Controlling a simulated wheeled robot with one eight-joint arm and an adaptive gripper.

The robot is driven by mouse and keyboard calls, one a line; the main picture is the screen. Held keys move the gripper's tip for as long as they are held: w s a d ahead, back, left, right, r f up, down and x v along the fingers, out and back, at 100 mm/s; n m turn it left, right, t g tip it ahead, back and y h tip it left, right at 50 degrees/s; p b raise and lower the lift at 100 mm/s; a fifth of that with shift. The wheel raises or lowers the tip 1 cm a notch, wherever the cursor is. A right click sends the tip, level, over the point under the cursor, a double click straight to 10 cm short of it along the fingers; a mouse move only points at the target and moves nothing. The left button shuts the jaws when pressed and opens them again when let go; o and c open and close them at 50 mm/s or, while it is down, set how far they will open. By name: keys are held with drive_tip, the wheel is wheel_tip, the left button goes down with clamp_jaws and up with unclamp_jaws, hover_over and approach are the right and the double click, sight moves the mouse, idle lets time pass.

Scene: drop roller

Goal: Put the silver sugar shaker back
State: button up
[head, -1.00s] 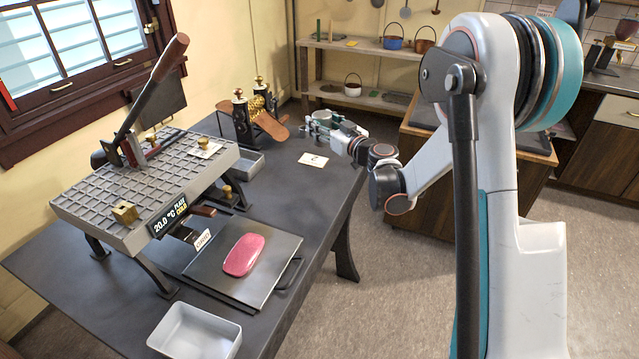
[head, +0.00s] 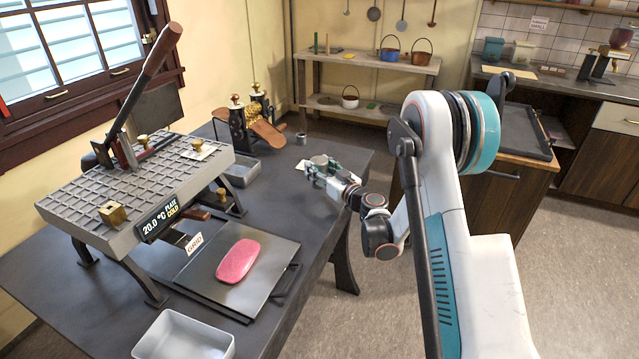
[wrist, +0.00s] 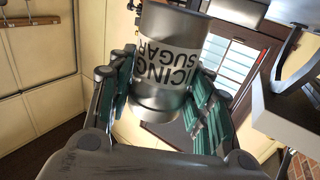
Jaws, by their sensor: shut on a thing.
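The silver sugar shaker (wrist: 160,62) is between my gripper's teal finger pads in the wrist view. Its pale label reads ICING SUGAR upside down. My gripper (head: 318,168) is shut on it. In the head view the gripper is over the far right part of the dark table (head: 275,205), and the shaker shows only as a small grey shape (head: 318,160) among the fingers. I cannot tell how high above the table it is. A white card (head: 301,165) lies just left of the gripper, partly hidden by it.
A small grey cylinder (head: 301,138) stands behind the card. Shelves (head: 365,60) stand behind.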

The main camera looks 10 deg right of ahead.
wheel_tip(320, 180, down, 4)
drive_tip(key=shift+f+b, duration=0.15)
drive_tip(key=shift+b, duration=0.65)
drive_tip(key=o, duration=1.1)
drive_tip(key=shift+o, duration=0.2)
